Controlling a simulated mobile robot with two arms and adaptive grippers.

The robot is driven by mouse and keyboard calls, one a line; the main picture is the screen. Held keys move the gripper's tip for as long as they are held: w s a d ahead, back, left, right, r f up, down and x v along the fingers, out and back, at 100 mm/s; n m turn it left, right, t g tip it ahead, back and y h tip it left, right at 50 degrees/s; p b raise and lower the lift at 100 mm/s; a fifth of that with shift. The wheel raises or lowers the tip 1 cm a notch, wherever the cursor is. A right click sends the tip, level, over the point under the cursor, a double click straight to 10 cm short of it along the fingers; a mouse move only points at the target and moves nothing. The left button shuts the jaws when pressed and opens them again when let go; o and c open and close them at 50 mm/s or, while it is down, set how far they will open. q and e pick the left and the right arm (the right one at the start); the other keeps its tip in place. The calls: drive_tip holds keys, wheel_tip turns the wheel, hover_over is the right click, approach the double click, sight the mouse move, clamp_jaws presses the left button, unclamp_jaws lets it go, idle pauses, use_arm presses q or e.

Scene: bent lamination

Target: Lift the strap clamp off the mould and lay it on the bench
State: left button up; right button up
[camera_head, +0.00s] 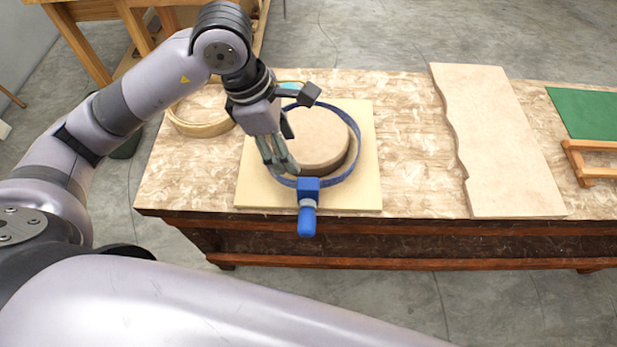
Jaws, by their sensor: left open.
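The strap clamp is a blue band (352,165) with a blue buckle and handle (307,205) at its front. It lies as a loop around the round tan mould (322,140), with a gap showing at the right and front. The mould stands on a pale square board (368,195) on the bench (410,120). My left gripper (296,132) is open over the left part of the mould and band, its fingers spread. It hides part of the band's left side, and I cannot tell whether it touches the band. My right gripper is not in view.
A wavy-edged slab (505,150) lies to the right. Beyond it are a green mat (590,112) and a small wooden frame (590,165). The bench between board and slab is clear.

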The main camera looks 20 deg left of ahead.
use_arm(q)
drive_tip(key=p, duration=0.1)
hover_over(307, 183)
drive_tip(key=a, duration=0.2)
drive_tip(key=f, duration=0.7)
drive_tip(key=shift+s, duration=0.2)
drive_tip(key=shift+d+f+p, duration=0.25)
drive_tip(key=shift+f+p, duration=0.2)
drive_tip(key=shift+p, duration=0.05)
drive_tip(key=p+x, duration=0.1)
drive_tip(key=x, duration=0.2)
drive_tip(key=shift+d+f, duration=0.25)
drive_tip(key=shift+f, duration=0.5)
drive_tip(key=c, duration=1.1)
drive_tip(key=shift+w+r, duration=0.1)
drive_tip(key=shift+c, duration=0.2)
